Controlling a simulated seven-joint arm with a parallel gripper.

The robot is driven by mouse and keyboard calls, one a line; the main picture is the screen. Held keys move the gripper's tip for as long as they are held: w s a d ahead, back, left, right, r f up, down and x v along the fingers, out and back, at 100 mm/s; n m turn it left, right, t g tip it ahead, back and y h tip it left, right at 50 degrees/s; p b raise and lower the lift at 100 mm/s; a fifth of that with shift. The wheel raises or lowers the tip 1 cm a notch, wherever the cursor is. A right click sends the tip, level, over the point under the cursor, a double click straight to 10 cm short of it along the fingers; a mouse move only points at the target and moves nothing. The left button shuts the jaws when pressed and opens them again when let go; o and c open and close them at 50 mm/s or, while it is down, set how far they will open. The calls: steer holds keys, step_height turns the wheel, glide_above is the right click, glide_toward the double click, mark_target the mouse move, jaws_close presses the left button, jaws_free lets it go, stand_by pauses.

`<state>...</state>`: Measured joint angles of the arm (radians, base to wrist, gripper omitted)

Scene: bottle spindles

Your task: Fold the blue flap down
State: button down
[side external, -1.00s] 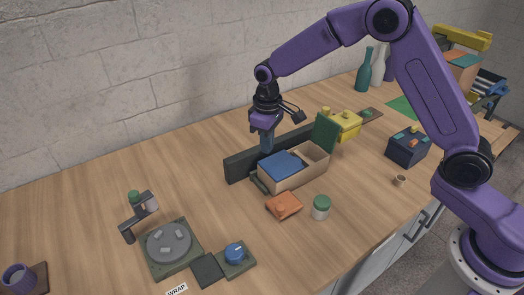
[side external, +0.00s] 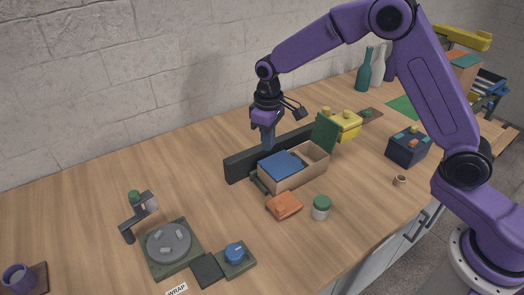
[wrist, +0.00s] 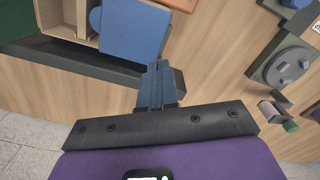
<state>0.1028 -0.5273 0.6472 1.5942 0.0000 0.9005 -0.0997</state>
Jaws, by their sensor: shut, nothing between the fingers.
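The blue flap (side external: 280,168) lies low across the left part of an open tan box (side external: 300,175). In the wrist view the blue flap (wrist: 132,30) reaches over the box's edge, beside the open inside of the box (wrist: 62,14). A green flap (side external: 325,133) stands upright at the box's far right end. My gripper (side external: 268,146) is shut and empty, pointing down behind the blue flap, near the dark rail.
A dark rail (side external: 240,165) runs behind the box. An orange block (side external: 284,205) and a green-lidded jar (side external: 321,208) stand in front. A yellow box (side external: 345,126) is behind right. A turntable (side external: 168,245) is at front left. The table's left middle is clear.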

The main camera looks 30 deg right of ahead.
steer(key=shift+d, duration=2.95)
steer(key=shift+r, duration=0.1)
step_height(320, 180, up, 7)
steer(key=s+a+r+n, duration=0.1)
steer(key=s+n, duration=0.1)
steer(key=s, duration=0.7)
steer(key=s+a+r+n, duration=0.1)
steer(key=s+r, duration=0.1)
steer(key=s, duration=0.7)
steer(key=s+d+f+n, duration=0.1)
steer(key=s+d, duration=0.2)
steer(key=s, duration=0.5)
steer(key=s+d+f+n, duration=0.1)
steer(key=s+d, duration=0.3)
steer(key=s, duration=0.5)
steer(key=shift+s+f+n, duration=0.15)
steer(key=shift+s+n, duration=0.15)
steer(key=shift+n, duration=0.5)
